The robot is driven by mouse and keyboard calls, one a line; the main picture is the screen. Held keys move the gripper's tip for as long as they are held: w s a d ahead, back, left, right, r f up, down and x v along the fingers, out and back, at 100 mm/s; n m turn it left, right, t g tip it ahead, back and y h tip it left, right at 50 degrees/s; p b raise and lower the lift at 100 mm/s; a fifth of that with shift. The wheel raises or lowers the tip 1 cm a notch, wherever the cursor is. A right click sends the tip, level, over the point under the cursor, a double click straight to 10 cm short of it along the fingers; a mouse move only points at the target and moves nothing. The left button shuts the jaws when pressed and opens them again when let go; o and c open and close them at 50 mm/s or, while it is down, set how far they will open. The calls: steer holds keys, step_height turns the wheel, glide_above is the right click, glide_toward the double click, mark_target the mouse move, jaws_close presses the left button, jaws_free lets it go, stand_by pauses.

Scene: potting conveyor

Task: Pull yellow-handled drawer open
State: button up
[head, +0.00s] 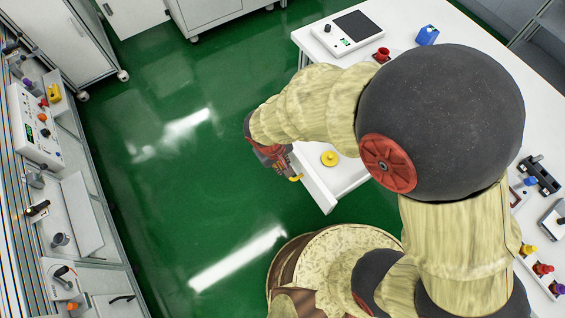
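The white drawer (318,187) juts out from the left side of the white bench, and its open top shows part of the inside. A round yellow object (329,158) lies within it. A small yellow piece (296,178), which looks like part of the handle, shows at the drawer's outer face beside my gripper. My gripper (284,170), dark grey and red, is at that face, close to the yellow piece. The fingertips are small and partly hidden, so I cannot tell whether they close on the handle. My arm hides the back of the drawer.
The bench top (462,30) holds a scale (347,32), a red object (382,54) and a blue container (427,36). Another cluttered bench (84,215) stands at the left. The green floor (170,190) between them is clear.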

steer(key=o, duration=0.4)
steer(key=shift+r, duration=0.1)
steer(key=r, duration=0.4)
steer(key=s+a+r, duration=0.1)
steer(key=r, duration=0.6)
steer(key=shift+s+a+r, duration=0.15)
steer(key=shift+a+r, duration=0.15)
steer(key=shift+a, duration=0.1)
steer(key=s+d+r+m+t, duration=0.1)
steer(key=d+r+m, duration=0.1)
steer(key=d+r, duration=0.4)
steer(key=s+d+r+m+t+y, duration=0.1)
steer(key=s+d+r+m+t, duration=0.1)
steer(key=d+r, duration=0.5)
steer(key=s+d+r+m+t, duration=0.1)
steer(key=d+r+m, duration=0.2)
steer(key=d+r, duration=0.3)
steer(key=shift+s+d+r+y+p, duration=0.1)
steer(key=shift+d+y+p, duration=0.1)
steer(key=shift+d, duration=0.85)
steer(key=shift+s+d+r+y+p, duration=0.1)
steer(key=shift+d+y+p, duration=0.1)
steer(key=shift+d, duration=0.85)
